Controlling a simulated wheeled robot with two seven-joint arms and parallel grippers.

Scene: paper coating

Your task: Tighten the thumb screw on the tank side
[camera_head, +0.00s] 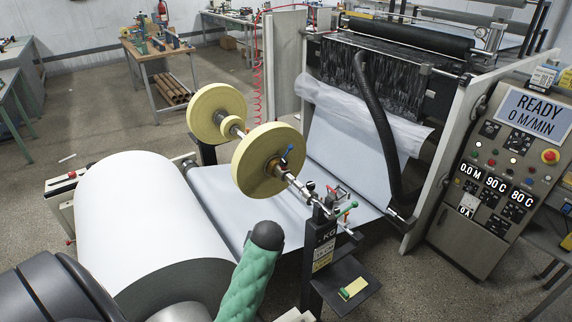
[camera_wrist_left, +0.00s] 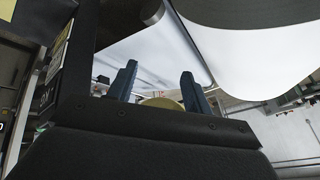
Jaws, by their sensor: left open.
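I cannot pick out the thumb screw for sure in the head view. Small fittings show on the near post (camera_head: 326,230): a green-ended handle (camera_head: 347,211), a red part (camera_head: 337,192) and a metal shaft end (camera_head: 297,187). A small blue part (camera_head: 288,151) is beside the near yellow disc (camera_head: 262,162). My left gripper (camera_wrist_left: 158,72) shows in the left wrist view, with its two dark fingers apart and nothing held between them. A yellow rounded edge (camera_wrist_left: 163,103) shows behind the fingers. My right gripper is in neither view.
A large white paper roll (camera_head: 150,225) fills the left front, and it also shows in the left wrist view (camera_wrist_left: 270,60). A second yellow disc (camera_head: 215,108) is on the same shaft. The control panel (camera_head: 505,150) reads READY. A black hose (camera_head: 378,120) hangs at the machine.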

